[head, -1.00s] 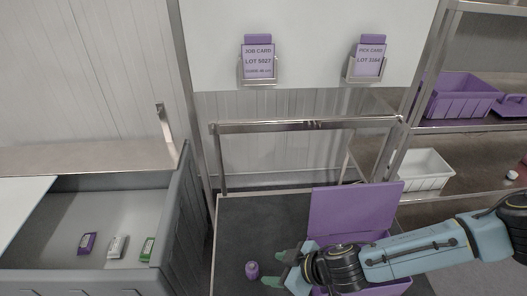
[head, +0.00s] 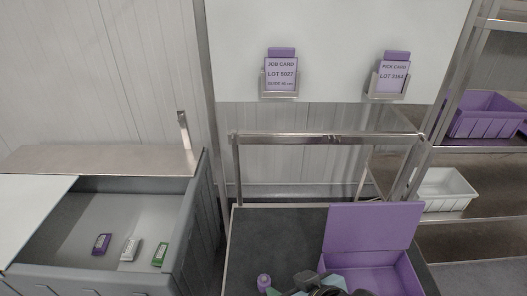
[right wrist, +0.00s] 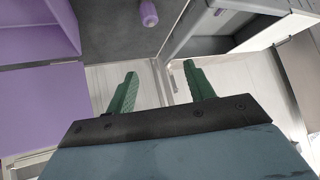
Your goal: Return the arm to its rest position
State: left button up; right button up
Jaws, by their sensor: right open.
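My right gripper (head: 306,284) shows at the bottom edge of the head view, partly cut off, in front of the open purple box (head: 400,272). In the right wrist view its two green fingers (right wrist: 160,70) are spread apart with nothing between them. A small purple cylinder (head: 263,282) stands on the dark cart top (head: 265,235), left of the gripper and apart from it. The cylinder also shows at the top of the right wrist view (right wrist: 148,13). My left gripper is not in view.
A grey bin (head: 190,235) at left holds a purple, a white and a green item. A metal rail (head: 325,139) runs behind the cart. Shelves at right hold a purple bin (head: 485,118) and a white bin (head: 443,190). The cart top's back left is clear.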

jog(key=s+d+f+m+g+h, duration=0.25)
jog(key=s+d, duration=0.35)
jog(key=d, duration=0.3)
jog(key=s+d+f+m+g+h, duration=0.1)
jog(key=s+d+f+g+h, duration=0.1)
jog(key=s+d+f, duration=0.35)
notch_tip(320, 180, down, 29)
jog(key=d+b, duration=0.2)
jog(key=b, duration=0.6)
jog(key=s+d+f+g+b, duration=0.1)
jog(key=s+f+b, duration=0.3)
jog(key=s+f, duration=0.5)
jog(key=s+d+f+g+b, duration=0.1)
jog(key=s+f+b, duration=0.3)
jog(key=s+f, duration=0.5)
notch_tip(320, 180, down, 7)
jog(key=shift+d+r+n, duration=0.1)
jog(key=shift+d+n, duration=0.35)
jog(key=shift+d, duration=0.15)
